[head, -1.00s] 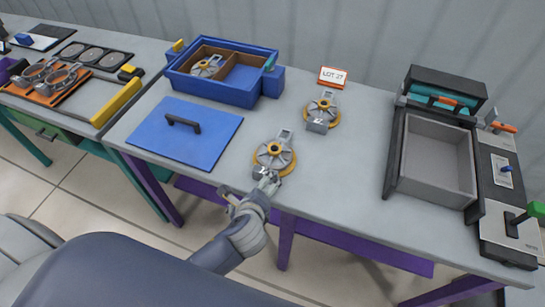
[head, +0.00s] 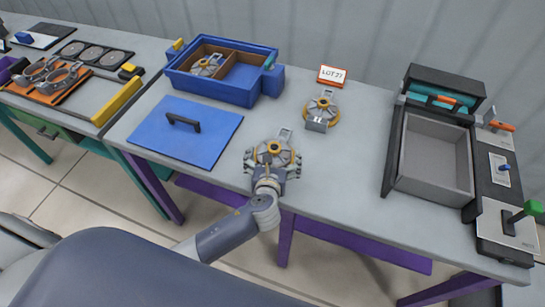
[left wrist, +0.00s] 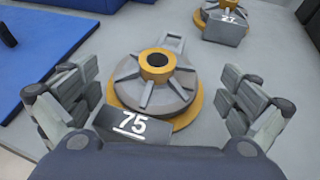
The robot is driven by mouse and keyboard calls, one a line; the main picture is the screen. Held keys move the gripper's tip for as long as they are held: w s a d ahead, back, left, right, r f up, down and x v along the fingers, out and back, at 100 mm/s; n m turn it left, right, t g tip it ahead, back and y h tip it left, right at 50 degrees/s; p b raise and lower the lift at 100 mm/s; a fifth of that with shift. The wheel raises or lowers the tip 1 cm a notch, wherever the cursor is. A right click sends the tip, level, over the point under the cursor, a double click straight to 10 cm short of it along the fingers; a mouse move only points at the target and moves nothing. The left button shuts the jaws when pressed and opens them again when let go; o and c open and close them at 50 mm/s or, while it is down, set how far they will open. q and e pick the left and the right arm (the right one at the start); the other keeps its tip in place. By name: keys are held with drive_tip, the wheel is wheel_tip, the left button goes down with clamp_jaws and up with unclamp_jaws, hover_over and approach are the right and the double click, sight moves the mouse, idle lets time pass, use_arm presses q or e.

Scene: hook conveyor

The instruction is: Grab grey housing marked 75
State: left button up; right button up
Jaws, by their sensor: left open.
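The grey housing marked 75 (left wrist: 160,85) sits on the table on a yellow-orange ring, its ribbed round body and yellow hub facing up. In the head view the same housing (head: 273,149) is near the table's front edge, partly covered by my gripper. My left gripper (head: 272,160) is open, with one finger on each side of the housing; in the left wrist view a gap shows between the fingers and the housing. The number 75 shows on its front block. My right gripper is not in view.
A blue divided box (head: 250,93) holds another housing. A blue lid (head: 205,145) lies left. A grey tray (head: 435,157) stands right. The table between is clear.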

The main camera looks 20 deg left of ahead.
sight(274, 147)
use_arm(q)
drive_tip(key=x, duration=0.4)
drive_tip(key=shift+w+a+r+p, duration=0.15)
drive_tip(key=shift+a+r+p, duration=0.05)
drive_tip(key=shift+p, duration=0.2)
drive_tip(key=shift+w+a+f, duration=0.1)
drive_tip(key=shift+w+f, duration=0.05)
drive_tip(key=shift+w, duration=0.15)
drive_tip(key=shift+s, duration=0.1)
drive_tip(key=c, duration=1.2)
drive_tip(key=shift+c, duration=1)
drive_tip(key=shift+r, duration=0.2)
